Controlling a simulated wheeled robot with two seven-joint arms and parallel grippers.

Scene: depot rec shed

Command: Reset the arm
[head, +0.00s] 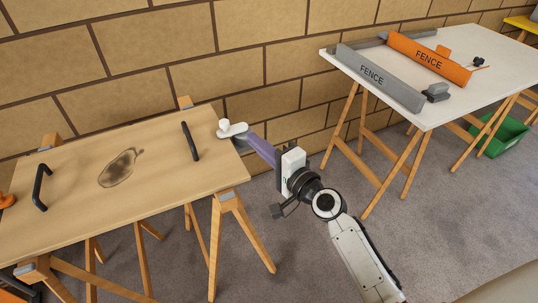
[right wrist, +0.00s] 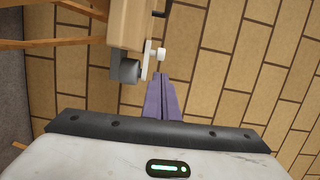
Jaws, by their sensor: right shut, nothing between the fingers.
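My right gripper (head: 250,137) has purple fingers shut together with nothing between them. It is at the right end of a wooden board, its arm coming from the lower right. The fingers also show in the right wrist view (right wrist: 160,82). Just past their tips is a small white lever with a round white knob (head: 224,124) at the board's end. In the right wrist view the knob (right wrist: 161,54) stands on a pale plate beside a grey cylinder (right wrist: 126,70). I cannot tell whether fingertips and lever touch. My left gripper is not in view.
The wooden board (head: 75,180) on trestles has two black handles (head: 190,141) and a dark stain. A white table (head: 440,108) at right holds a grey FENCE bar (head: 378,80) and an orange one (head: 428,58). A green bin (head: 505,135) is below. Carpet between is clear.

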